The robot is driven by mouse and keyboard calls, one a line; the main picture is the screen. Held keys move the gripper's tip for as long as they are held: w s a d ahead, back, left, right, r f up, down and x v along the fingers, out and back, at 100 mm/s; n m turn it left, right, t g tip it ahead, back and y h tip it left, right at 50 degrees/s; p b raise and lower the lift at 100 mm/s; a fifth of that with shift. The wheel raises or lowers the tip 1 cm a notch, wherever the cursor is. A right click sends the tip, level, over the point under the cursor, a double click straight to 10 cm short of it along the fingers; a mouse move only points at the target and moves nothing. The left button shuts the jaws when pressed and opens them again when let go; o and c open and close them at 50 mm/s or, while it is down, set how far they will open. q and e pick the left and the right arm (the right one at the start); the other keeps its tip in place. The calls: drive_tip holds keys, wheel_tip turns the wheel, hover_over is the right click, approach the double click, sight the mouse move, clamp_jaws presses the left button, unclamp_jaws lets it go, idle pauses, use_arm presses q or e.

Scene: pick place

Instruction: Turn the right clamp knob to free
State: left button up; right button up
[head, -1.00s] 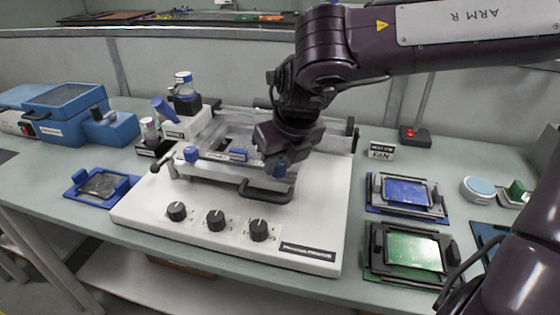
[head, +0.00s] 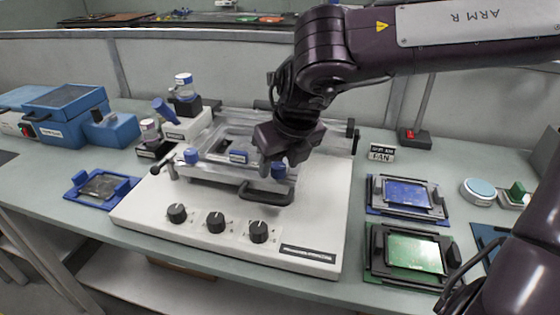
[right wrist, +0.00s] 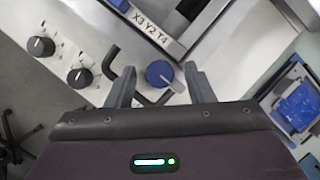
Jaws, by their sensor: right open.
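The right clamp knob (head: 278,171) is a blue round knob at the front right of the clamp frame (head: 215,172) on the white machine. It also shows in the right wrist view (right wrist: 158,72), with a pale mark running toward its lower right. My right gripper (head: 284,160) is just above the knob, pointing down. In the right wrist view, its two fingers (right wrist: 160,82) are apart, one on each side of the knob as seen from there, with gaps between. I see no contact. My left gripper is out of view.
A black handle (head: 267,196) is just in front of the knob. Another blue knob (head: 191,156) is at the frame's left. Several black dials line the machine's front, one of them here (head: 259,232). Blue (head: 407,193) and green (head: 414,252) boards lie at right.

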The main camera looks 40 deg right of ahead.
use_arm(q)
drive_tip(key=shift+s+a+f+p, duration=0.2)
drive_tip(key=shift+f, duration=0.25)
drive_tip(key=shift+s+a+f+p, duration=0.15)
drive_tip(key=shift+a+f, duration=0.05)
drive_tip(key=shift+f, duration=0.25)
use_arm(e)
drive_tip(key=v, duration=0.7)
drive_tip(key=shift+r, duration=0.25)
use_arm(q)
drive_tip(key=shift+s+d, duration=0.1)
use_arm(e)
drive_tip(key=shift+s, duration=0.15)
